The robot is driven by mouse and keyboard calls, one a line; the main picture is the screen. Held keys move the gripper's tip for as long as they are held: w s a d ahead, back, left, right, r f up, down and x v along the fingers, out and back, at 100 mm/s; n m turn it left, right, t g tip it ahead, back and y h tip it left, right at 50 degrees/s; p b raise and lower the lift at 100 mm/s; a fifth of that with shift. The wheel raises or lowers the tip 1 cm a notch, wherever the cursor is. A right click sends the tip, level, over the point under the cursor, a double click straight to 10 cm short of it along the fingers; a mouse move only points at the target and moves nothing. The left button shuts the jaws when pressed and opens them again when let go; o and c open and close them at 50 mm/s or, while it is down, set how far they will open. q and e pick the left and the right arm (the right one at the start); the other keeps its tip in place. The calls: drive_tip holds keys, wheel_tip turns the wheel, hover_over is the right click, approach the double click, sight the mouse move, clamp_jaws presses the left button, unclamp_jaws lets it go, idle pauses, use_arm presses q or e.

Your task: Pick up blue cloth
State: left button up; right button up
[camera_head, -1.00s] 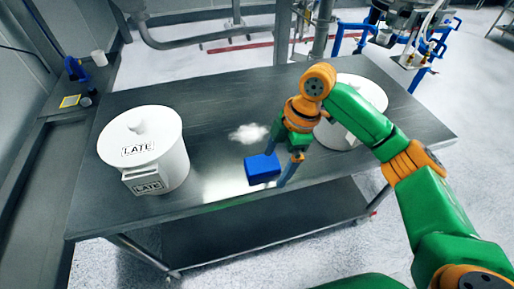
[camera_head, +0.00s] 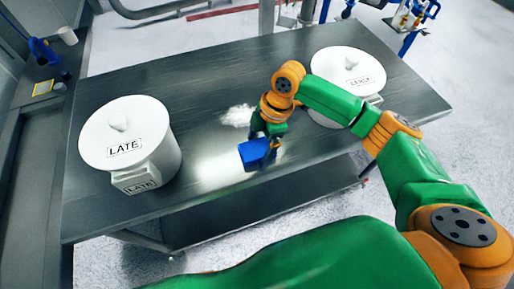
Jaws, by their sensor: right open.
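The blue cloth (camera_head: 254,153) is a small folded block on the steel table (camera_head: 205,93), near its front edge. My right gripper (camera_head: 271,153) is down at the cloth, its fingers beside and partly behind the cloth's right side. It is open, and I cannot tell whether the fingers touch the cloth. A patch of white powder (camera_head: 237,116) lies on the table just behind the cloth. My left gripper is not in view.
A white lidded container labelled LATE (camera_head: 128,140) stands on the table's left side. Another white container (camera_head: 347,68) stands at the back right, partly behind my right arm. A side bench (camera_head: 40,130) at the left holds small items. The table's back middle is clear.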

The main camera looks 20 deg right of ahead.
drive_tip(key=shift+s, duration=0.15)
drive_tip(key=shift+f, duration=0.2)
drive_tip(key=c, duration=1.3)
drive_tip(key=shift+r, duration=0.2)
drive_tip(key=r, duration=0.1)
drive_tip(key=r+b, duration=0.1)
drive_tip(key=r, duration=0.1)
drive_tip(key=shift+w, duration=0.2)
drive_tip(key=s+r, duration=0.3)
drive_tip(key=s, duration=0.1)
drive_tip(key=s+a+r, duration=0.1)
drive_tip(key=s+r, duration=0.2)
drive_tip(key=s, duration=0.2)
drive_tip(key=s+a+r, duration=0.1)
drive_tip(key=s+r, duration=0.3)
drive_tip(key=s, duration=0.1)
drive_tip(key=shift+a+r, duration=0.1)
drive_tip(key=shift+a, duration=0.05)
